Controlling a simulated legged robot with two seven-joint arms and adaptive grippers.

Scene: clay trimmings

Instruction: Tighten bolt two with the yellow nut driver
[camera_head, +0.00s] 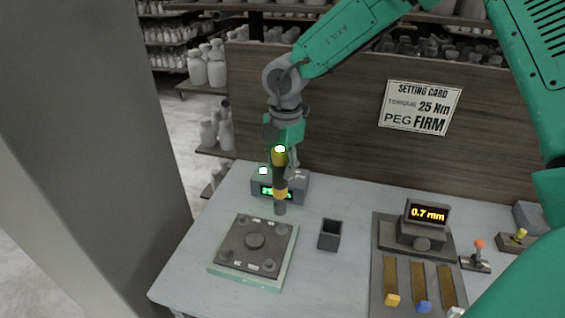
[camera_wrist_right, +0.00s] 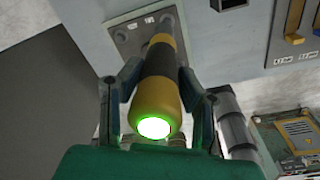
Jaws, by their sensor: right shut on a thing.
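My right gripper (camera_head: 281,160) is shut on the yellow nut driver (camera_head: 280,190), one finger on each side of its dark middle band in the right wrist view (camera_wrist_right: 158,68). The driver is near upright, socket end down, with a green light glowing on its top end. Its tip shows above the table, behind the back right corner of the dark bolt plate (camera_head: 237,243). The plate sits on a pale green base and has a round centre hub and bolts near its corners. The small labels beside the bolts are too small to read, so I cannot tell which is bolt two. My left gripper is not in view.
A grey box with a green display (camera_head: 293,187) stands behind the driver. An open dark cup (camera_head: 330,235) is right of the plate. Further right are a 0.7 mm gauge (camera_head: 425,214), coloured sliders and a small lever (camera_head: 479,246). A setting card (camera_head: 420,107) reads 25 Nm, peg firm.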

